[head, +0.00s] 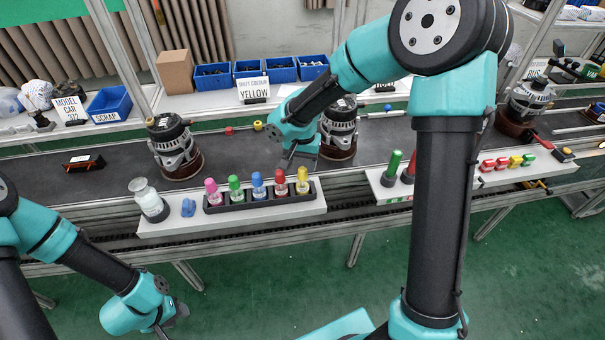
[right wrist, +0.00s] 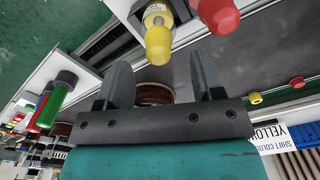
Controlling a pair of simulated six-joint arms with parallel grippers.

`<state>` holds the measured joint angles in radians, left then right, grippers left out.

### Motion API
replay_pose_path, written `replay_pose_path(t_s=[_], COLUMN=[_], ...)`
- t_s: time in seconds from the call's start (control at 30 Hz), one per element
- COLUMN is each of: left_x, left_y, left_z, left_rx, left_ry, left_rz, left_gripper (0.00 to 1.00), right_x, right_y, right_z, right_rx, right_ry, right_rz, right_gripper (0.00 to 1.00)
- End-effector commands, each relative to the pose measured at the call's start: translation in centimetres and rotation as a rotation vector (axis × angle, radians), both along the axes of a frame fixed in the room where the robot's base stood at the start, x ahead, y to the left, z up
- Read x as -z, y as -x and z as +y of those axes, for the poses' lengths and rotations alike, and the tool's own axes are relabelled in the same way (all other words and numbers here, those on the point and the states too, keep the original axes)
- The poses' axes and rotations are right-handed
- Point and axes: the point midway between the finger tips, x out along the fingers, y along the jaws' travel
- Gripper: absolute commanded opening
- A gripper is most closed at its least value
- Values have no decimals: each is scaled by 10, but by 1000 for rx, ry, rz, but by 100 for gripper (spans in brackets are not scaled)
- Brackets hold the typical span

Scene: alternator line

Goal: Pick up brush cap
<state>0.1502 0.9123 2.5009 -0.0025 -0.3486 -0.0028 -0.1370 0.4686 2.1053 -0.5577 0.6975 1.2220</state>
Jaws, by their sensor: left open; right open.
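Bottles with coloured caps stand in a black rack (head: 262,200) on a white shelf. The caps are pink (head: 211,185), green (head: 234,182), blue (head: 257,179), red (head: 280,177) and yellow (head: 302,174). I cannot tell from the pictures which is the brush cap. My right gripper (head: 287,163) is open and empty, just behind the red and yellow caps. In the right wrist view, the yellow cap (right wrist: 158,44) lies just beyond the open fingers (right wrist: 158,75), with the red cap (right wrist: 215,14) beside it. My left gripper (head: 172,322) is open, low at the lower left, away from the bottles.
A clear jar (head: 147,197) and a blue piece (head: 188,207) stand left of the rack. Alternators (head: 175,150) stand on the dark conveyor (head: 240,150) behind. A sign (head: 253,90) reads "SHIFT COLOR YELLOW". Green and red cylinders (head: 394,165) stand to the right.

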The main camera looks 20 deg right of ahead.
Motion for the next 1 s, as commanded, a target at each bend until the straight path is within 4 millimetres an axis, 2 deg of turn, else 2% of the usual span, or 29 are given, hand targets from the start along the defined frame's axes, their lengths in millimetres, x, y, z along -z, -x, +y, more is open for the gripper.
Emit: replay_pose_path(t_s=[0.1,0.23,0.73,1.0], left_x=[0,0,0,0], left_y=[0,0,0,0], left_z=[0,0,0,0], left_rx=[0,0,0,0], left_ry=[0,0,0,0], left_rz=[0,0,0,0], left_gripper=[43,43,43,43], right_x=[18,29,30,30], right_y=[2,1,1,1], right_z=[-2,-2,-1,-1], right_rx=[0,1,1,1], right_ry=[0,0,-1,-1], right_rz=[4,1,-1,-1], right_gripper=[61,61,61,37])
